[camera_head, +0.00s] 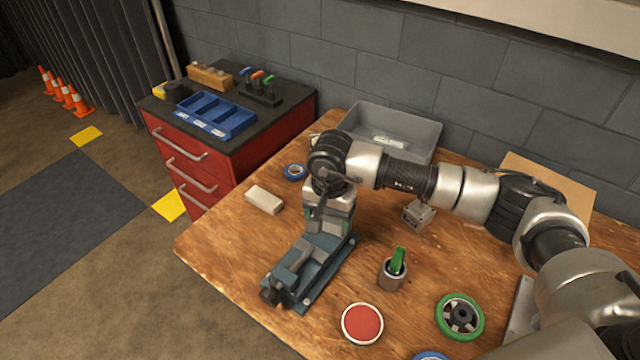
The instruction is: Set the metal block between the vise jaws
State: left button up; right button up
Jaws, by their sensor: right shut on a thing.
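The blue-grey vise (307,272) lies on the wooden workbench, its screw end toward the front left. My right gripper (327,222) points down over the vise's far end, with green pads on its fingers. It is shut on what seems to be the metal block, which is mostly hidden by the fingers. I cannot tell whether the block touches the vise. The near part of the vise and its jaw are in plain view; the far jaw is largely covered by my gripper. My left gripper is not in view.
On the workbench (225,245) are a whitish block (264,200), blue tape (295,171), a grey bin (420,130), a small grey metal part (417,214), a cup with a green-handled thing (392,275), a red round tin (362,324) and a green-rimmed wheel (460,317). A red drawer cabinet (185,165) stands left.

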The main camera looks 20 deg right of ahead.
jog(key=shift+w+a+r+m+p, duration=0.25)
jog(key=shift+a+r+m+p, duration=0.25)
jog(key=shift+r+m, duration=0.2)
jog(key=shift+a+f+m+p, duration=0.2)
jog(key=shift+a+m+p, duration=0.1)
jog(key=shift+m+p, duration=0.2)
jog(key=b, duration=0.3)
send_over(322, 240)
jog(key=shift+w+f, duration=0.1)
jog(key=shift+f, duration=2.35)
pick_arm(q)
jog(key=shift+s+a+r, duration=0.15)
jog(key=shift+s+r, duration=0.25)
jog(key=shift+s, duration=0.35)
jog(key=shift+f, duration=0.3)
pick_arm(e)
jog(key=shift+a, duration=0.1)
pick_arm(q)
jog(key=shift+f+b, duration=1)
pick_arm(e)
jog(key=shift+f, duration=1)
jog(key=o, duration=1.1)
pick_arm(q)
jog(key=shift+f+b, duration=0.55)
pick_arm(e)
notch_tip(322, 240, up, 11)
jog(key=shift+f, duration=0.1)
